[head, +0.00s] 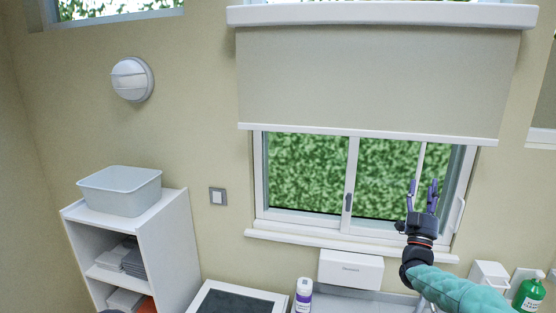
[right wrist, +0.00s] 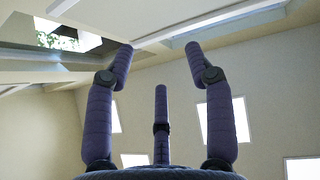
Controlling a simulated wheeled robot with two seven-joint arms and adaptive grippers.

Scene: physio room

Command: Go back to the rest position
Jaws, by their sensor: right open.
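My right gripper (head: 424,190) is raised in front of the window (head: 310,178) in the head view, its fingers pointing up. The green-sleeved right arm comes in from the lower right. In the right wrist view the purple fingers of the right gripper (right wrist: 160,62) stand wide apart with nothing between them. My left gripper is not in either view.
A roller blind (head: 370,85) covers the upper window. A white shelf (head: 165,235) with a grey bin (head: 120,192) stands at the left. Below the sill are a white box (head: 350,270), a white bottle (head: 304,296) with a purple label and a green bottle (head: 529,296).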

